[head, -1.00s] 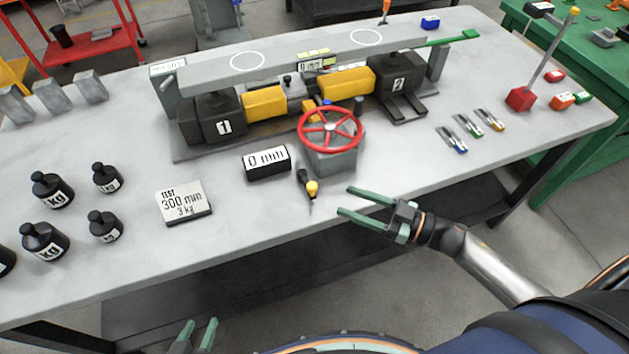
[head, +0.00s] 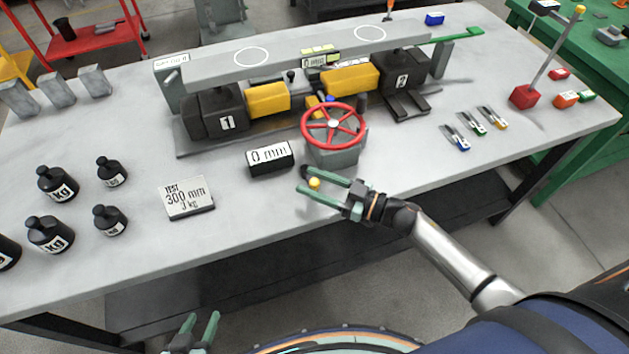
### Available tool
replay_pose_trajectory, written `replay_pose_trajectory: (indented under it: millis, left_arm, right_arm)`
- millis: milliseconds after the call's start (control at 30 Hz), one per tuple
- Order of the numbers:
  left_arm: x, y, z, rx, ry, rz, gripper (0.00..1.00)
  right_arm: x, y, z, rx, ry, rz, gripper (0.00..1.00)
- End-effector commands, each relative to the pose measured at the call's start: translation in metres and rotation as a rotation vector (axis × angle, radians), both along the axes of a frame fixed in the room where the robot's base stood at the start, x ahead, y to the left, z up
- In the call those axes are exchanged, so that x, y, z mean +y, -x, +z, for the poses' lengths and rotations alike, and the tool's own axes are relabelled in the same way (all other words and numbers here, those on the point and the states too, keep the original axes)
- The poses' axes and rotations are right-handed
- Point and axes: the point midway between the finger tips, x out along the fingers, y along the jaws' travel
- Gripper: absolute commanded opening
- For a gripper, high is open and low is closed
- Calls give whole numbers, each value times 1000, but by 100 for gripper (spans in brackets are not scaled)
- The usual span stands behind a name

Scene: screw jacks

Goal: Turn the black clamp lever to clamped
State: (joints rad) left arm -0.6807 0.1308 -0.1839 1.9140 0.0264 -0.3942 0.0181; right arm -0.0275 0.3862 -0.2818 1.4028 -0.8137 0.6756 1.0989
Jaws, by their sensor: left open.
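A small black lever with a yellow knob (head: 314,183) is at the table's front edge, below the red handwheel (head: 333,125). My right gripper (head: 301,179) is open, its green fingers on either side of the yellow knob. Whether they touch it I cannot tell. Most of the lever's black part is hidden by the fingers, and its setting cannot be read. My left gripper (head: 201,328) is open and empty at the bottom of the view, below the table's front edge.
The jack rig with grey beam (head: 290,62) stands behind. A 0 mm display (head: 270,157) and a 300 mm test card (head: 188,197) lie left of my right gripper. Several black weights (head: 58,184) stand further left. The front-right tabletop is fairly clear.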

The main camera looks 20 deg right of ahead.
Motion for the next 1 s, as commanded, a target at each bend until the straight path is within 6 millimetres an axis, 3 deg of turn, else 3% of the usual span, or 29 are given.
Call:
replay_pose_trajectory:
  millis: [67, 433, 1000]
  left_arm:
    - [0, 0, 0, -1, -1, -1, 50]
    - [0, -1, 0, -2, 0, -1, 50]
    - [0, -1, 1, -2, -1, -1, 50]
  right_arm:
    - [0, 0, 0, 0, 0, 0, 42]
    - [0, 0, 0, 0, 0, 0, 0]
    - [-1, 0, 0, 1, 1, 0, 0]
